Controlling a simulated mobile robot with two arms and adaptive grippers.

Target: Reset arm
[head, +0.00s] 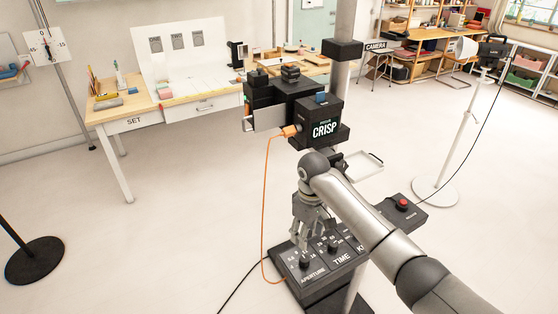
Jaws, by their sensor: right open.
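My right gripper (313,232) hangs pointing down from the arm that comes in from the lower right. Its fingers are apart, with nothing seen between them. It is over the black control panel (319,284), close above the knobs marked APERTURE (304,262) and TIME (332,245). Whether the fingertips touch a knob cannot be told. A third label starting with K is partly hidden by my arm. My left gripper is out of view.
A black camera rig marked CRISP (324,128) stands on a grey column (346,20) behind the gripper. An orange cable (264,200) hangs to its left. A red button box (402,204) is at right. A SET table (160,118) stands behind; open floor lies left.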

